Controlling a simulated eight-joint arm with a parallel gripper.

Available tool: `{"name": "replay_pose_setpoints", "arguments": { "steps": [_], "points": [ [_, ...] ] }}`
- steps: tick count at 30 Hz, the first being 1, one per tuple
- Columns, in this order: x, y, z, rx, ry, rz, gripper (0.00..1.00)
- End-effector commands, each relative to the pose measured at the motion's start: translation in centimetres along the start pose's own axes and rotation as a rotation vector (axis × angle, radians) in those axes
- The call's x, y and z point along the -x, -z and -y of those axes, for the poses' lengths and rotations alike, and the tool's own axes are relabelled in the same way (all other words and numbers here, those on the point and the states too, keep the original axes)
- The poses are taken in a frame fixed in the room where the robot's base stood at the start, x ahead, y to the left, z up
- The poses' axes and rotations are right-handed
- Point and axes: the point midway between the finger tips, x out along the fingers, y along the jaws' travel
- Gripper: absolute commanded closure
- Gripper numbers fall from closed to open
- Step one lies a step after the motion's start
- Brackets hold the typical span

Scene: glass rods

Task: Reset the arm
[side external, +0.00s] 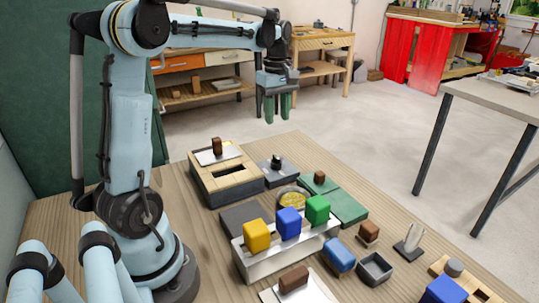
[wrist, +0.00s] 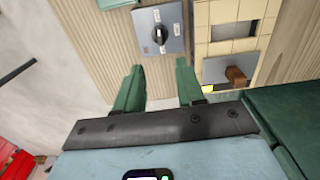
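My gripper (side external: 277,108) is high above the far part of the table, pointing down. Its two green fingers are apart with nothing between them. In the wrist view my gripper (wrist: 160,90) shows the same open gap, with a grey plate carrying a black rotary knob (wrist: 158,34) far below, beyond the fingertips. That knob also stands on the table in the side external view (side external: 276,162). No finger touches anything.
A wooden box with a slot (side external: 225,178) stands left of the knob. A white rack (side external: 250,262) holds yellow (side external: 256,236), blue (side external: 288,223) and green (side external: 317,210) blocks. A grey open box (side external: 375,269) and a blue block (side external: 340,253) lie nearer. The air around my gripper is clear.

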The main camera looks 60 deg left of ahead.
Motion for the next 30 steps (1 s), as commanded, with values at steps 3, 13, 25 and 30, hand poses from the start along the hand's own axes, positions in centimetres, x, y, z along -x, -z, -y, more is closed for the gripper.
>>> {"name": "replay_pose_setpoints", "arguments": {
  "steps": [3,13,25,30],
  "points": [
    [0.0,0.0,0.0,0.0,0.0,0.0,0.62],
    [0.7,-4.0,0.7,-0.243,-0.082,-0.046,0.62],
    [-0.2,-14.2,5.0,-0.989,-0.323,-0.251,0.62],
    [-1.8,-17.4,7.1,-1.274,-0.412,-0.361,0.62]
  ]
}}
